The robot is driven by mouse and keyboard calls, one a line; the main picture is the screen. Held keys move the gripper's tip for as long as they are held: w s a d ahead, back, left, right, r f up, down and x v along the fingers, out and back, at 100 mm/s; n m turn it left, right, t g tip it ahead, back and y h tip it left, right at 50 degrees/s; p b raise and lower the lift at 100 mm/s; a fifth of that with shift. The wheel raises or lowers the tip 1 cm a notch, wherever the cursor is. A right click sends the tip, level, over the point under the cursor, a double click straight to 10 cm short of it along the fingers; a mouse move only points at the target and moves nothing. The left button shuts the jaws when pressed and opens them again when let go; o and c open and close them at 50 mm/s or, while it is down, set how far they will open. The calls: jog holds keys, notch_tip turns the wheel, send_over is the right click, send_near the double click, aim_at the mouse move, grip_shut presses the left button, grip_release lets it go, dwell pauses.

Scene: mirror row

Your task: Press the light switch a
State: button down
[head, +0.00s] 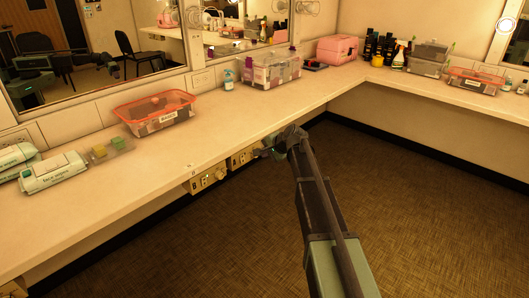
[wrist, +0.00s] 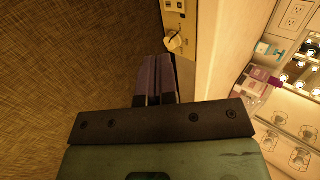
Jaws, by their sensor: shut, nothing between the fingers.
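A beige switch panel (head: 245,157) that seems marked A is on the front edge of the counter. A second similar panel (head: 207,180), apparently marked B, is to its left. My gripper (head: 267,151) is just right of panel A in the head view and partly hides its right end. In the wrist view, my gripper (wrist: 159,58) has its dark fingers together and empty. A beige panel (wrist: 174,22) with small switches and a round knob (wrist: 173,41) lies just beyond the fingertips. I cannot tell whether the fingers touch it, or how the switch is set.
The long counter (head: 200,145) carries a red-rimmed bin (head: 158,113), wipes packs (head: 54,172), a clear box (head: 270,69) and a pink case (head: 337,48). Mirrors stand behind it. The brown floor (head: 420,215) in front is clear.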

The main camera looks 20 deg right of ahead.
aim_at(243, 158)
jog(key=shift+s+f+g+b, duration=0.2)
jog(key=shift+f+g+b, duration=0.2)
jog(key=shift+f, duration=0.3)
jog(key=b+x, duration=0.2)
jog(key=x, duration=0.2)
jog(key=w+r+b+x, duration=0.1)
jog(key=b+x, duration=0.2)
jog(key=x, duration=0.1)
jog(key=b+x, duration=0.2)
jog(key=x, duration=0.3)
jog(key=shift+w+a+r+b, duration=0.3)
jog(key=shift+w+a+b, duration=0.05)
jog(key=shift+w, duration=0.05)
